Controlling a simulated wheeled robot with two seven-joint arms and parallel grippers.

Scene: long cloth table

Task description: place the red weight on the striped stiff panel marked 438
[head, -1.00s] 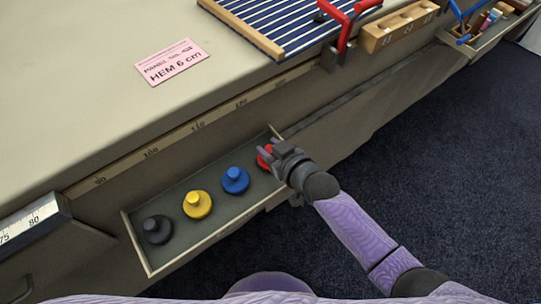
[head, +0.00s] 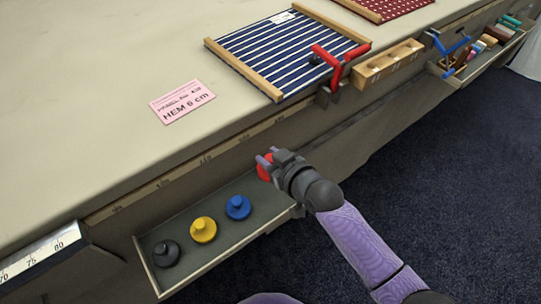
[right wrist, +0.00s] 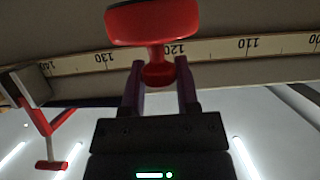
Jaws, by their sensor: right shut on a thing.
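My right gripper (head: 268,160) is shut on the red weight (head: 264,168) and holds it above the right end of the drawer tray, in front of the table edge. In the right wrist view the red weight (right wrist: 153,24) shows its wide base, with its knob between the two fingers (right wrist: 160,85). The striped stiff panel (head: 285,50) is blue and white with wooden side strips and lies flat on the table, farther back. It carries a small white label (head: 283,17), too small to read. A pink card (head: 182,101) reads PANEL No. 438, HEM 6 cm. My left gripper is not in view.
The tray (head: 140,262) holds black (head: 166,253), yellow (head: 203,229) and blue weights (head: 238,207). A red clamp (head: 341,65) grips the table edge beside the panel's near right corner.

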